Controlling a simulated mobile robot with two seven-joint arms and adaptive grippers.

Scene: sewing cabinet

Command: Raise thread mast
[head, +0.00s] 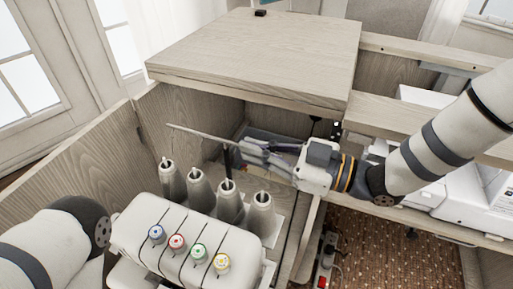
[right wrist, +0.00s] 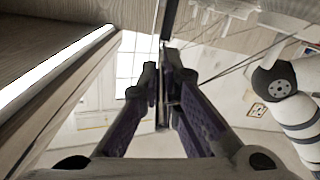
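The thread mast (head: 227,160) is a dark upright rod with a pale crossbar (head: 200,134) at its top, standing behind the white serger (head: 190,245) among the grey thread cones. My right gripper (head: 243,148) reaches in from the right at the crossbar's right end. In the right wrist view, the fingers (right wrist: 162,90) close in on both sides of a thin dark bar of the mast (right wrist: 162,112), with little or no gap. My left arm shows at the lower left of the head view; its gripper is out of view.
The raised wooden cabinet top (head: 265,50) overhangs just behind my right gripper. Several thread cones (head: 230,202) stand close below the crossbar. A white sewing machine (head: 470,200) is at the right under my right arm. The cabinet's wooden side wall (head: 80,180) bounds the left.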

